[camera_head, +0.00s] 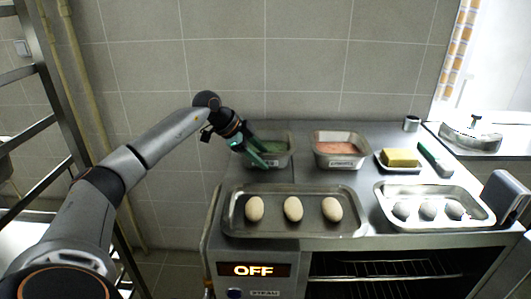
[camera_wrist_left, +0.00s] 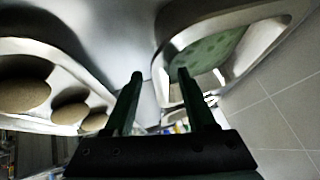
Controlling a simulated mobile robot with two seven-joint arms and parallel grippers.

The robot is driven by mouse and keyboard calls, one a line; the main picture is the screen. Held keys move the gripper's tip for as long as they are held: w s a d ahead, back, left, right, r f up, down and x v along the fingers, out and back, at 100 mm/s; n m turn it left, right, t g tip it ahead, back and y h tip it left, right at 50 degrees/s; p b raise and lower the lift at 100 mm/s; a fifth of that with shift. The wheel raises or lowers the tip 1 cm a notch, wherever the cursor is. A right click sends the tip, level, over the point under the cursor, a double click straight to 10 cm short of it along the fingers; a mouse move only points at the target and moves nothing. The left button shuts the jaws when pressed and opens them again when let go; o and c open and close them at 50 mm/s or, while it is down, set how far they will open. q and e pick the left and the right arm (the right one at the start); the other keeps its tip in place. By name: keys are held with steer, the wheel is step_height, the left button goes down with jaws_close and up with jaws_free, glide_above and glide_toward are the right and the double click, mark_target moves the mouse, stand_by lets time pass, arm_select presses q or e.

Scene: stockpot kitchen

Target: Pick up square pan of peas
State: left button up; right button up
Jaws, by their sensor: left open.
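The square pan of peas (camera_head: 283,158) is a metal pan with green contents and a label on its front. It stands at the back left of the steel counter. My left gripper (camera_head: 262,158) is open over the pan's front left part, its green fingers hiding some of the pan and peas. In the left wrist view, the pan (camera_wrist_left: 240,70) is at upper right. One finger of my left gripper (camera_wrist_left: 160,74) overlaps the pan's near side, and the other is over the bare counter. I cannot tell if they touch the pan. My right gripper is not in view.
A tray with three egg-shaped items (camera_head: 293,209) lies in front. Right of the peas stand a pan of pinkish food (camera_head: 341,148) and a yellow block (camera_head: 400,157) on a small tray. Another tray (camera_head: 433,219) is at front right. The tiled wall (camera_head: 300,65) is behind.

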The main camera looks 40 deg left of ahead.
arm_select(q)
steer(key=x, duration=0.2)
steer(key=shift+w+f, duration=0.2)
jaws_close()
stand_by(1.2)
steer(key=shift+r, duration=0.15)
